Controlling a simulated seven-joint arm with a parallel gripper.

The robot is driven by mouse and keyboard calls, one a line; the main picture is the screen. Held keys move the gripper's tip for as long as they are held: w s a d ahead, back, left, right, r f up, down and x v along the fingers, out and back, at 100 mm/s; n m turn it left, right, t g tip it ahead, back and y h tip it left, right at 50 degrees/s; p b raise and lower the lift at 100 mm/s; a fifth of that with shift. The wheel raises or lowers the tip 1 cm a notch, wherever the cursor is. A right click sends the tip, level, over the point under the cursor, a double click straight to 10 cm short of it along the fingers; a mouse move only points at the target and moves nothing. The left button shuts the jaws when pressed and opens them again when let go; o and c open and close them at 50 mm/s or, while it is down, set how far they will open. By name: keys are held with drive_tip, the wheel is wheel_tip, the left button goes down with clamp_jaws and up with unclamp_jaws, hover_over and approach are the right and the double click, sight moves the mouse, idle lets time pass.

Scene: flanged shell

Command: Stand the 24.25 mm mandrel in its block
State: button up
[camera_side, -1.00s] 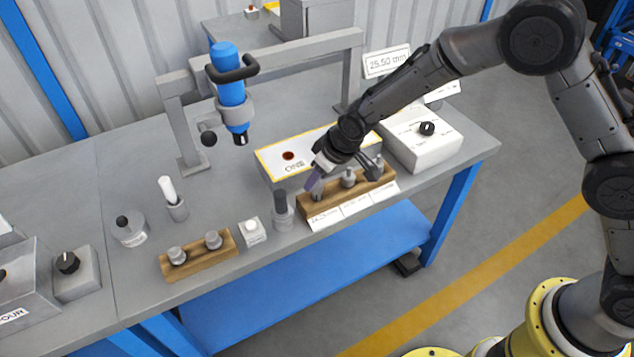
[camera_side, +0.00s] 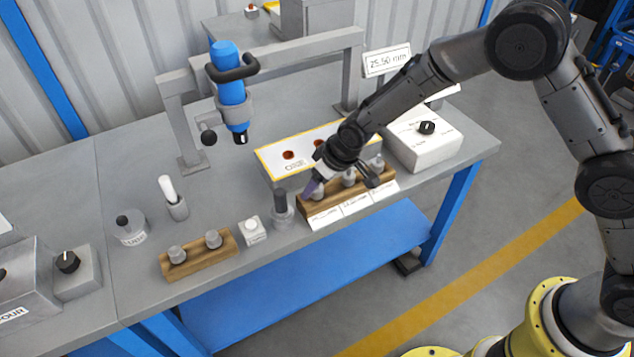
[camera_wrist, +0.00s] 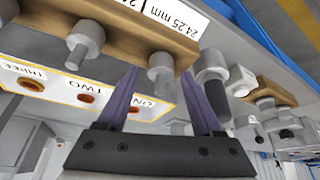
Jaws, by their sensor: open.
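A wooden rack (camera_side: 333,203) at the front of the bench holds several grey mandrels upright. The leftmost mandrel (camera_side: 318,192) shows in the wrist view (camera_wrist: 161,66) as a grey collar with a narrower stub, beside the card reading 24.25 mm (camera_wrist: 176,22). My gripper (camera_side: 313,187) is at that left end of the rack. In the wrist view my gripper (camera_wrist: 168,88) is open, with its purple fingers on either side of this mandrel in the picture. I cannot tell whether they touch it. A white block (camera_side: 277,165) with red-brown holes marked ONE, TWO and THREE stands behind the rack.
A dark-topped cylinder in a grey base (camera_side: 283,211) stands close left of the rack. Further left are a small white button box (camera_side: 252,232) and a second wooden rack (camera_side: 199,258). A grey frame (camera_side: 181,130) with a blue tool (camera_side: 230,95) stands behind. A white control box (camera_side: 425,140) is at right.

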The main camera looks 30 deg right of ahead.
drive_tip(key=s+d+r+m, duration=0.1)
drive_tip(key=s+d+r, duration=0.3)
drive_tip(key=r, duration=0.5)
drive_tip(key=s+d+r, duration=0.4)
drive_tip(key=s+r, duration=0.1)
drive_tip(key=r, duration=0.4)
drive_tip(key=s+d+r+m+t, duration=0.1)
drive_tip(key=s+d+r, duration=0.55)
drive_tip(key=s, duration=0.25)
drive_tip(key=s+d+m+h, duration=0.1)
drive_tip(key=s+d, duration=0.2)
drive_tip(key=s, duration=0.5)
drive_tip(key=s+d+m, duration=0.1)
drive_tip(key=s+d, duration=0.3)
drive_tip(key=s, duration=0.4)
drive_tip(key=shift+s+h, duration=0.35)
drive_tip(key=shift+h, duration=0.05)
